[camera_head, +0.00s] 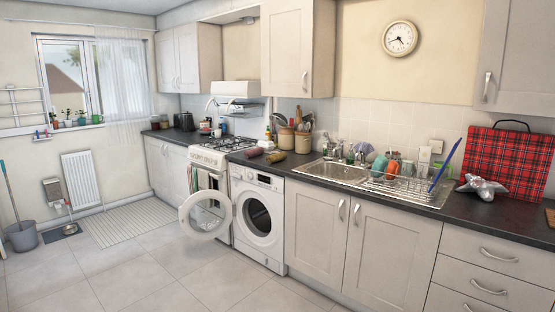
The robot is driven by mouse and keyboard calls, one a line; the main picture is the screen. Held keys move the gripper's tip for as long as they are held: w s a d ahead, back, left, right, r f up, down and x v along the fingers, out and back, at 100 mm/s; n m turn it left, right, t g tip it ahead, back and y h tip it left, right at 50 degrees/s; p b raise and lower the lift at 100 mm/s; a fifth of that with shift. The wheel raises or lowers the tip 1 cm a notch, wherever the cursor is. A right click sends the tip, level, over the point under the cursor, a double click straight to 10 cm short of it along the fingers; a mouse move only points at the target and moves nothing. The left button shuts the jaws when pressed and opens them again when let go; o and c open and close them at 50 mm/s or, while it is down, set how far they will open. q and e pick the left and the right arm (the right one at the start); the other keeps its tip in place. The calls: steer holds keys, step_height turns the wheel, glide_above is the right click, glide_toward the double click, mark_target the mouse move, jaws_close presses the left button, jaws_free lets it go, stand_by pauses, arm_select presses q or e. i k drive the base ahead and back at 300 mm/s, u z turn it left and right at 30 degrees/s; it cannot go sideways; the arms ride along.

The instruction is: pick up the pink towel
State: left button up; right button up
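A small pink bundle (254,152), which looks like a rolled towel, lies on the dark countertop (330,183) above the washing machine (258,218). It is beside the stove, and its details are too small to make out. A darker reddish bundle lies just behind it, and an olive-brown bundle (276,157) lies to its right. Neither of my grippers shows in the head view.
The washer's round door (206,214) stands open to the left. A sink (335,171), a dish rack (408,184) and utensil pots (302,141) are on the counter. The tiled floor (150,275) in front is clear.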

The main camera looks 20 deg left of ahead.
mark_target(256, 151)
steer(key=u, duration=0.5)
steer(key=i, duration=1.25)
steer(key=u, duration=1.1)
steer(key=i, duration=1.45)
steer(key=u, duration=0.45)
steer(key=i, duration=1.35)
steer(key=z, duration=0.5)
steer(key=i, duration=1.5)
steer(key=z, duration=0.75)
steer(key=i, duration=0.5)
steer(key=z, duration=0.1)
steer(key=k, duration=0.6)
